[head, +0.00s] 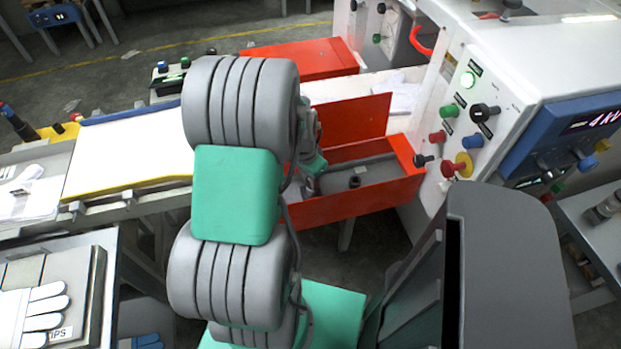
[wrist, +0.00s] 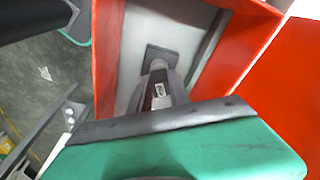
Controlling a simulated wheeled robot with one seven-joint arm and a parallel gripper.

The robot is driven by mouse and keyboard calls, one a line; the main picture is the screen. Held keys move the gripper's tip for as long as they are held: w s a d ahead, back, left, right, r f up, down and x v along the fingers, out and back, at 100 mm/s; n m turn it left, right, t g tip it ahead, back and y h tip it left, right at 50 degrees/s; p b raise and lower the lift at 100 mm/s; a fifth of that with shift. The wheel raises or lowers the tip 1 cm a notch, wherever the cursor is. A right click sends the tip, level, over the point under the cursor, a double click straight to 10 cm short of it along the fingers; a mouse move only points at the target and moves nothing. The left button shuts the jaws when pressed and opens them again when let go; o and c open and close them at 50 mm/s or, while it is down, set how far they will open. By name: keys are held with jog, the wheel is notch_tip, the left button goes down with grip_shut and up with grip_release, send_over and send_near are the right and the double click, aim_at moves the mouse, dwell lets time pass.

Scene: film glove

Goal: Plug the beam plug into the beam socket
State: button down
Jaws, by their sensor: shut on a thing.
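My gripper shows in the wrist view (wrist: 168,92) as dark grey, narrowing fingers reaching down into an open red box. It is shut on a small grey piece with a rounded end, which I take to be the beam plug (wrist: 157,65). Behind that end, on the box's pale floor, is a dark square plate (wrist: 151,52), likely the beam socket. The plug's end overlaps the plate in the picture; I cannot tell whether they touch. In the head view my arm hides most of the gripper. A small black round piece (head: 354,181) stands in the box; I cannot tell what it is.
The red box (head: 345,205) has upright walls close around my gripper. To its right stands a white machine (head: 465,110) with several knobs and buttons sticking out. A white belt table (head: 130,150) lies left of my arm. A tray with white gloves (head: 35,315) is at lower left.

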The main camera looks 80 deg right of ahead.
jog(key=shift+f, duration=0.15)
jog(key=c, duration=1.1)
grip_release()
jog(key=shift+c, duration=0.2)
